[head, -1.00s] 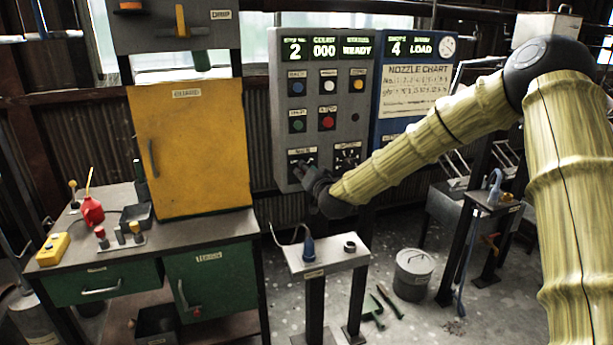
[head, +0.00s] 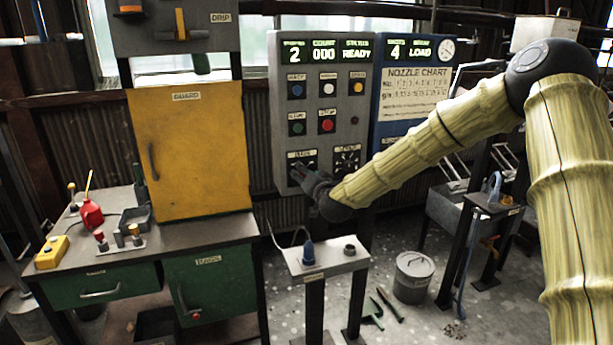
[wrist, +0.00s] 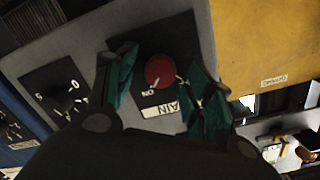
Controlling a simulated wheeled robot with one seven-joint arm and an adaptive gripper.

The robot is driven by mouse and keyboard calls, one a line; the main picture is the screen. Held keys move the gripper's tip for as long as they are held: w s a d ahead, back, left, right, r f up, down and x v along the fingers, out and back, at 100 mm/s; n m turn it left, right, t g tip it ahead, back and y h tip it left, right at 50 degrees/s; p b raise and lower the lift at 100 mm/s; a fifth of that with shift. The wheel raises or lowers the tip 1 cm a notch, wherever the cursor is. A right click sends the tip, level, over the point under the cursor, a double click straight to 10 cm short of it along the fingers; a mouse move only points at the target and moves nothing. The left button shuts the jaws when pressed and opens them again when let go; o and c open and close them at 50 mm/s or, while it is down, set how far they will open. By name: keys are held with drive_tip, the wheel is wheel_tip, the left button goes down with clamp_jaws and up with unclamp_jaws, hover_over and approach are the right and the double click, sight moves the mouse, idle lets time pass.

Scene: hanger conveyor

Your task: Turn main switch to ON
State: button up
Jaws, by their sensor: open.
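The main switch is a round red knob (wrist: 160,70) on a black plate, seen close up in the wrist view. Its label, upside down there, partly reads MAIN, and ON is marked beside the knob. In the head view the switch plate (head: 303,158) is at the lower left of the grey control panel (head: 325,95), with the knob hidden by my gripper (head: 308,180). In the wrist view my gripper (wrist: 161,76) is open, with one green finger on each side of the knob. I cannot tell whether the fingers touch it.
A second rotary knob (wrist: 63,100) sits beside the main switch. The panel's buttons are above, and its display reads READY. A yellow guard door (head: 190,150) stands to the left. A small stand (head: 325,262) is below my gripper.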

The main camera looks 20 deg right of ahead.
drive_tip(key=s+r, duration=0.1)
drive_tip(key=s, duration=1)
drive_tip(key=shift+s+d, duration=0.25)
drive_tip(key=shift+s, duration=0.05)
drive_tip(key=s+a+f+n+g, duration=0.1)
drive_tip(key=s+a+f+g, duration=0.15)
drive_tip(key=s+f, duration=0.6)
drive_tip(key=s+a+f+n+g+y, duration=0.1)
drive_tip(key=s+a+f+g, duration=0.2)
drive_tip(key=f, duration=1.1)
drive_tip(key=s+a+f+n+g, duration=0.1)
drive_tip(key=s+f+n+g, duration=0.15)
drive_tip(key=s+f, duration=0.7)
drive_tip(key=s+f+g, duration=0.3)
drive_tip(key=s+f, duration=0.2)
drive_tip(key=s, duration=0.5)
drive_tip(key=s+d+f+n+g+h, duration=0.1)
drive_tip(key=s+f+g, duration=0.2)
drive_tip(key=s+f, duration=0.3)
drive_tip(key=s+f+g, duration=0.3)
drive_tip(key=s+f, duration=0.3)
drive_tip(key=s, duration=0.8)
drive_tip(key=shift+s+d+f+n+h+p, duration=0.15)
drive_tip(key=shift+s+d+n+h+p, duration=0.15)
drive_tip(key=shift+s+n, duration=0.05)
